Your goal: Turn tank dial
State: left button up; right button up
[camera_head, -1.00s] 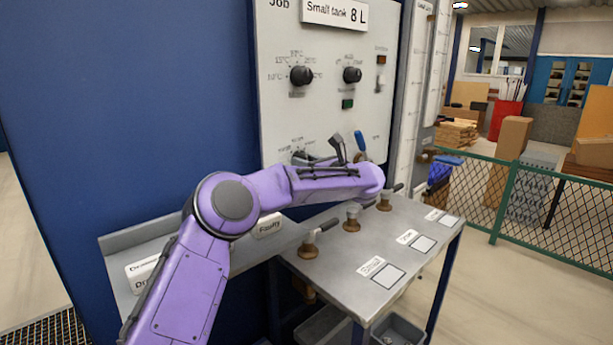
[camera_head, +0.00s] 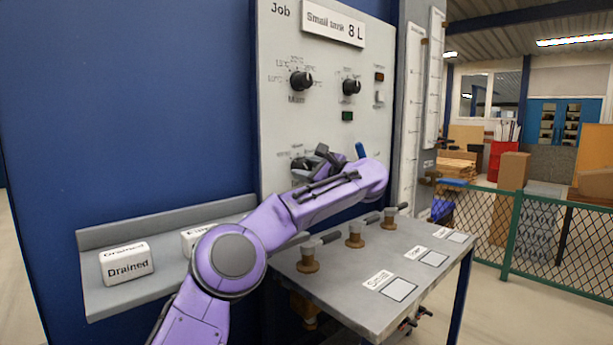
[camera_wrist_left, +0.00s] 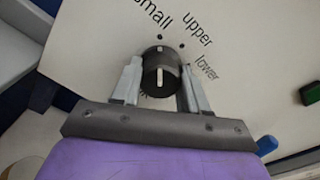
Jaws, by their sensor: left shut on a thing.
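The tank dial (camera_wrist_left: 161,74) is a round black knob with a white line, on the pale panel. It fills the gap between my left gripper's two grey fingers (camera_wrist_left: 157,86) in the left wrist view. The gripper is shut on it. In the head view the left gripper (camera_head: 304,165) is at the panel's lower left knob, which is partly hidden by the gripper and purple forearm. My right gripper is not in view.
Two other black knobs (camera_head: 301,81) (camera_head: 351,87) sit higher on the panel (camera_head: 380,130). A blue handle (camera_head: 360,150) is close right of the gripper. A metal bench (camera_head: 345,280) with brass valves lies below; a shelf (camera_head: 165,290) with labelled blocks is left.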

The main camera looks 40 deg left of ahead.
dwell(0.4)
pick_arm(q)
jog(key=o, duration=1.1)
jog(key=shift+c, duration=0.2)
jog(key=d+b, duration=0.1)
jog(key=d, duration=0.9)
jog(key=shift+s+d, duration=0.3)
jog(key=shift+s, duration=0.15)
jog(key=shift+r, duration=0.1)
